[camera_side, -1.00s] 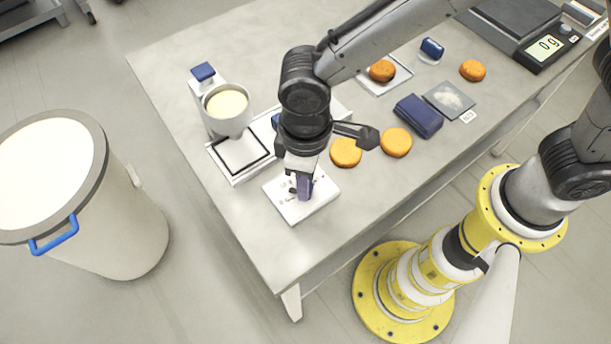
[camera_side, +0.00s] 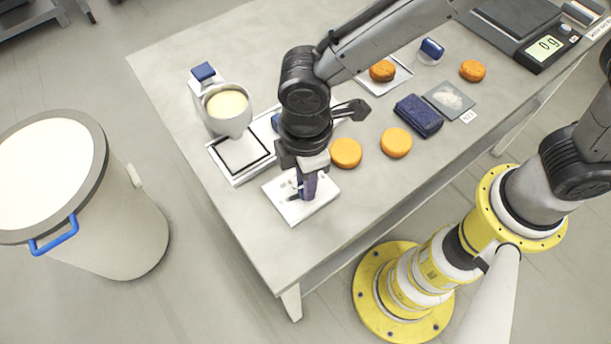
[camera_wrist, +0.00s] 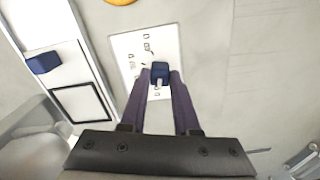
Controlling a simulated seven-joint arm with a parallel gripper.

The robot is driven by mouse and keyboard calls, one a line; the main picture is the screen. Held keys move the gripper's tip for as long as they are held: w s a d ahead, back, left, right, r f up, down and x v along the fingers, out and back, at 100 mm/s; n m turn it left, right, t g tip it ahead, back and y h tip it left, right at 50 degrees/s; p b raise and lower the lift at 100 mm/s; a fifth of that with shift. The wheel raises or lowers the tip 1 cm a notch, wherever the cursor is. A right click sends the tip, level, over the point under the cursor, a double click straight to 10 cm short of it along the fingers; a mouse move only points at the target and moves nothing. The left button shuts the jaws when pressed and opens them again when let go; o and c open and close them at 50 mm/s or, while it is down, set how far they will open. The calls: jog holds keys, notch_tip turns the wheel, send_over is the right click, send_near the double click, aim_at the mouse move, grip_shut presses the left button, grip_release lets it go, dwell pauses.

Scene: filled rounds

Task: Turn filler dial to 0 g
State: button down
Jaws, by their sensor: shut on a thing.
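The filler dial is a dark blue knob (camera_wrist: 160,69) with a white mark, on a white plate (camera_side: 296,213) near the table's front edge. Small printed marks surround the knob on the plate in the wrist view, too small to read. In that view the knob's white mark points down the picture, between the fingers. My gripper (camera_side: 308,190) points down over the plate, its purple fingers shut on the knob; the fingers also show in the wrist view (camera_wrist: 161,82). In the side view the fingers hide most of the knob. The filler's hopper (camera_side: 228,112), holding cream-coloured filling, stands behind left.
Orange rounds (camera_side: 346,153) lie right of the plate, near a dark blue block (camera_side: 418,116). A scale (camera_side: 545,45) at the far right reads 0 g. A large bin (camera_side: 110,215) stands left of the table. The table in front of the plate is clear.

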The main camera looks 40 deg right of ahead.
jog(key=shift+r, duration=0.1)
dwell(0.3)
jog(key=c, duration=0.6)
grip_release()
jog(key=shift+c, duration=0.2)
notch_tip(320, 180, up, 14)
